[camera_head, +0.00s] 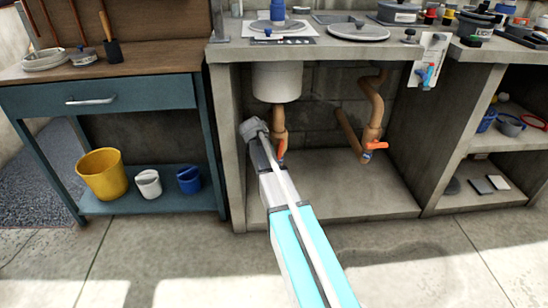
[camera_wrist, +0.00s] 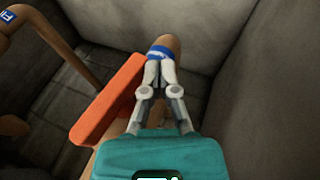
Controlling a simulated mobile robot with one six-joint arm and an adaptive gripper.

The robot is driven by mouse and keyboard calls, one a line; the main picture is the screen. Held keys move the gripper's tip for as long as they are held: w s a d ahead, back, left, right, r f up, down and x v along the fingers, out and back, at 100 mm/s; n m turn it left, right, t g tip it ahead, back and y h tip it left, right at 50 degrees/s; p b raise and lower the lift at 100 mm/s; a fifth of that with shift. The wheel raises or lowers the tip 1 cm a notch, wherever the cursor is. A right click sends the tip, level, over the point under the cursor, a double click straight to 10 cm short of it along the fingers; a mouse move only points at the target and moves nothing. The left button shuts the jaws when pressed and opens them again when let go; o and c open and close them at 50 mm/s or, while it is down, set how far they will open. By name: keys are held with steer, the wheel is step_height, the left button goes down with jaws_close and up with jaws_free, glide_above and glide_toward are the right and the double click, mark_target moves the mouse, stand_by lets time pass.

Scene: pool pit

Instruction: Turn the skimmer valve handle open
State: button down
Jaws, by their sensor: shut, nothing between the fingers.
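An orange valve handle (camera_head: 282,148) sits on the tan pipe (camera_head: 279,119) under the white round basin (camera_head: 277,82). In the head view it slants downward beside my arm. In the wrist view the orange handle (camera_wrist: 108,100) is a long bar lying diagonally, just left of my gripper (camera_wrist: 160,74). The fingers are shut and empty, in front of the pipe's blue and white band (camera_wrist: 162,52). Whether they touch pipe or handle I cannot tell. In the head view my arm hides the fingers.
A second pipe (camera_head: 374,108) with an orange handle (camera_head: 376,145) stands to the right in the concrete niche. Niche walls (camera_wrist: 275,90) are close on the right. The niche floor (camera_head: 350,190) is clear. A blue bench (camera_head: 110,95) with buckets stands left.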

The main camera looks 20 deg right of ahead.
steer(key=shift+r, duration=0.15)
stand_by(0.7)
steer(key=shift+r+p, duration=0.6)
steer(key=shift+p, duration=0.2)
